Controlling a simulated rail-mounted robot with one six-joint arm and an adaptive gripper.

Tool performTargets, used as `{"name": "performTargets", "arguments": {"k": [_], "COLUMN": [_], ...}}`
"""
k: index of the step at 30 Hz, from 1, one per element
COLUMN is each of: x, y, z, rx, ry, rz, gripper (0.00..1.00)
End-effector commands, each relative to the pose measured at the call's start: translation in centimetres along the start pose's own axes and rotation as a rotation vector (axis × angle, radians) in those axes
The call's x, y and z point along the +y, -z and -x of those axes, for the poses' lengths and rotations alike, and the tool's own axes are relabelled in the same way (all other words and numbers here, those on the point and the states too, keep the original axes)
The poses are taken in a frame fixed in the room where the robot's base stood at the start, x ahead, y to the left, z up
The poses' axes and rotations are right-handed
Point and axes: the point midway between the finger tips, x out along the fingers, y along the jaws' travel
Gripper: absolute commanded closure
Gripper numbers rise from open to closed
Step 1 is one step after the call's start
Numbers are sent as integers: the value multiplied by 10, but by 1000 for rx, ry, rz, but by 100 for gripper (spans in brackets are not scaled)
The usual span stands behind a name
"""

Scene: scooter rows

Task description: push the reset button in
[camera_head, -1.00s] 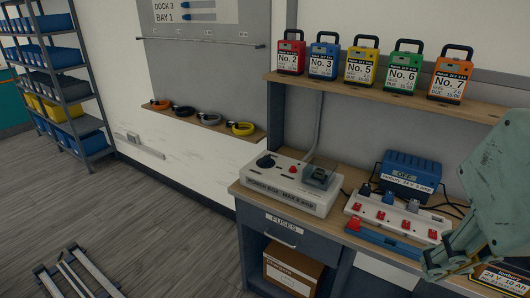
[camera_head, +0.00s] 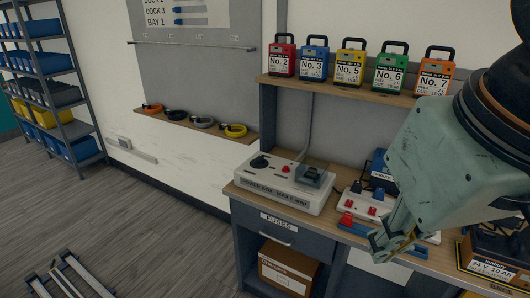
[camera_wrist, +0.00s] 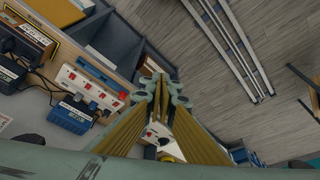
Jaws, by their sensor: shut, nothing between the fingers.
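I cannot read which control is marked reset. My gripper (camera_head: 383,248) is shut and empty, at the bench's front edge, right of the white box and apart from it.
A blue charger (camera_wrist: 73,114) and a dark battery unit (camera_head: 492,255) are farther right. Labelled padlock-shaped cases stand on the shelf (camera_head: 330,84) above.

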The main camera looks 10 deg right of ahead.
Motion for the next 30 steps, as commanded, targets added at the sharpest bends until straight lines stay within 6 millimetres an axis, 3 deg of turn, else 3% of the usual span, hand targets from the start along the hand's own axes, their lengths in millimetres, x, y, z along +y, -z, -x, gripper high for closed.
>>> {"name": "performTargets", "arguments": {"k": [8,14,30], "x": [2,9,41], "y": [5,20,102], "z": [1,2,-2], "rx": [-5,-21,-74], "ry": [-7,-32,-164], "rz": [-3,-15,-69], "gripper": [100,100,100]}}
